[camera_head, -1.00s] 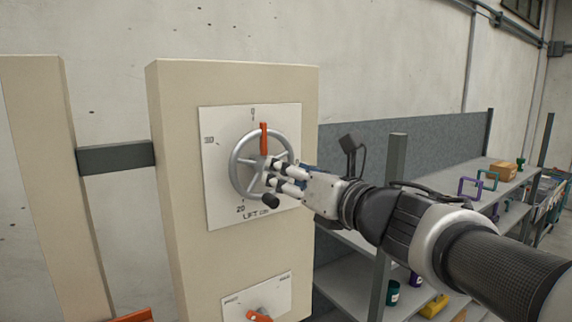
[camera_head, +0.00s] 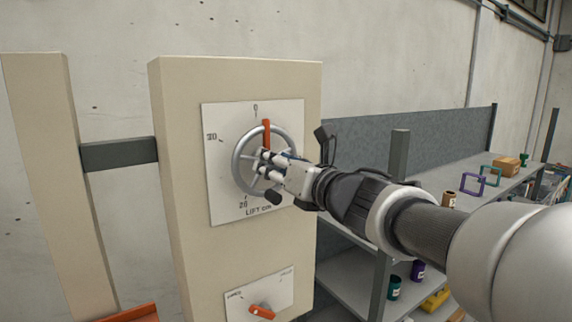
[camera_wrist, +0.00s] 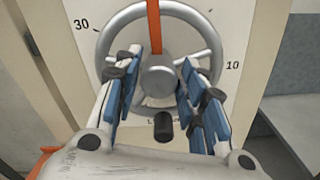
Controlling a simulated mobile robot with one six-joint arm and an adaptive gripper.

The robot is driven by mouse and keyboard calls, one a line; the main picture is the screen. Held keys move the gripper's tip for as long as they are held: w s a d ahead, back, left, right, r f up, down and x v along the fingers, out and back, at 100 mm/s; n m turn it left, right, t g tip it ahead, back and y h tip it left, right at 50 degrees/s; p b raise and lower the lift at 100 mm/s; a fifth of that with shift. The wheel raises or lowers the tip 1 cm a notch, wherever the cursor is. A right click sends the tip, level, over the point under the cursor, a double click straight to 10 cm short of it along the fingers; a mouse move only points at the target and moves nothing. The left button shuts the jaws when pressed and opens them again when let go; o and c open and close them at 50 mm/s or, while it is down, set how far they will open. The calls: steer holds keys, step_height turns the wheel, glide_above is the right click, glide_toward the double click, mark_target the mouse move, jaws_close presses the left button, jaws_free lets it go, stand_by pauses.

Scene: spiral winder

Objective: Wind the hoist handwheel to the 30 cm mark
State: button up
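The grey handwheel (camera_head: 237,164) is on a white dial plate (camera_head: 224,205) on a beige cabinet. An orange pointer (camera_head: 267,134) stands upright at the 0 mark. The black crank knob (camera_wrist: 163,126) is at the wheel's lower side, below the hub (camera_wrist: 160,78). My gripper (camera_head: 263,162) is at the wheel's face, its blue-padded fingers apart on both sides of the hub. Contact with the wheel cannot be told. The knob lies between the fingers, apart from them.
A lower plate (camera_head: 240,310) with an orange lever (camera_head: 261,312) is below the dial. Shelving (camera_head: 400,160) with frames, cups and a box stands to the right of the cabinet. A dark bar (camera_head: 118,154) joins the cabinet to a beige post on the left.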

jaws_close()
steer(key=shift+m, duration=0.3)
stand_by(0.3)
